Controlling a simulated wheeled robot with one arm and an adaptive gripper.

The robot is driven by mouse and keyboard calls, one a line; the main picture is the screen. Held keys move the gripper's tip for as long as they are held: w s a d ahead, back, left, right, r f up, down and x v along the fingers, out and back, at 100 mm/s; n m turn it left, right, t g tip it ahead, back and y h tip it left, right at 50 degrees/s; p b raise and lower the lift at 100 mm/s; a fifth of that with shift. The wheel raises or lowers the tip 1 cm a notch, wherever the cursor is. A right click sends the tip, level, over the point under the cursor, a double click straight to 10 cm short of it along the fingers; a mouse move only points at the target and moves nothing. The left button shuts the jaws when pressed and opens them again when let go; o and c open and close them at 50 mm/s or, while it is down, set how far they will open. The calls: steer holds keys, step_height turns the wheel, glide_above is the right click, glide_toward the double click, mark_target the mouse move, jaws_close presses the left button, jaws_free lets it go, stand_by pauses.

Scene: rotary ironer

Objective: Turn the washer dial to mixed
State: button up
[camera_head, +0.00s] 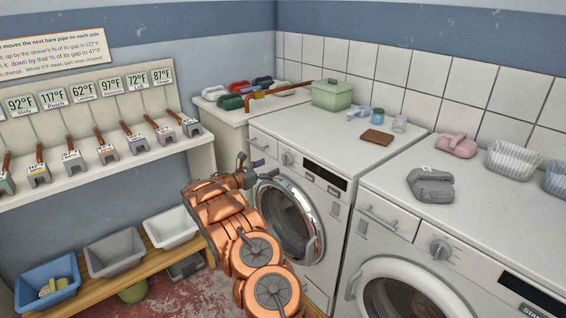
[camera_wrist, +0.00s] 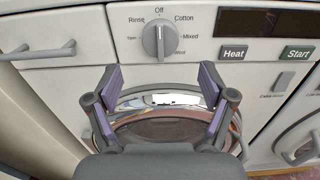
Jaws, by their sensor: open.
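The washer dial (camera_wrist: 160,40) is a grey round knob with an upright grip bar, in line with the Off label above it. Rinse stands at its upper left, Cotton at its upper right and Mixed (camera_wrist: 188,37) at its right. In the head view the dial (camera_head: 288,159) is on the front panel of the left washer (camera_head: 330,150). My gripper (camera_wrist: 158,80) is open and empty. Its two purple-lined fingers spread to either side below the dial in the wrist view, not touching it. In the head view my gripper (camera_head: 258,170) is in front of the panel, left of the dial.
Right of the dial are a dark display (camera_wrist: 265,22), a Heat button (camera_wrist: 235,52) and a Start button (camera_wrist: 296,53). A drawer handle (camera_wrist: 38,50) is at its left. The round door (camera_head: 290,220) is below. A second washer with its own dial (camera_head: 440,250) stands at right.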

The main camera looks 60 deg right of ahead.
mark_target(286, 160)
steer(key=p+x, duration=0.2)
steer(key=x, duration=0.5)
steer(key=shift+d, duration=0.25)
steer(key=shift+s, duration=0.1)
steer(key=shift+c, duration=0.3)
steer(key=c, duration=1.1)
steer(key=shift+f+m+b, duration=0.2)
steer(key=shift+m+b, duration=0.1)
steer(key=shift+b, duration=0.55)
steer(key=m+b, duration=1.7)
steer(key=b, duration=1.1)
steer(key=shift+r, duration=0.1)
steer(key=shift+r+m, duration=0.15)
steer(key=shift+m, duration=0.15)
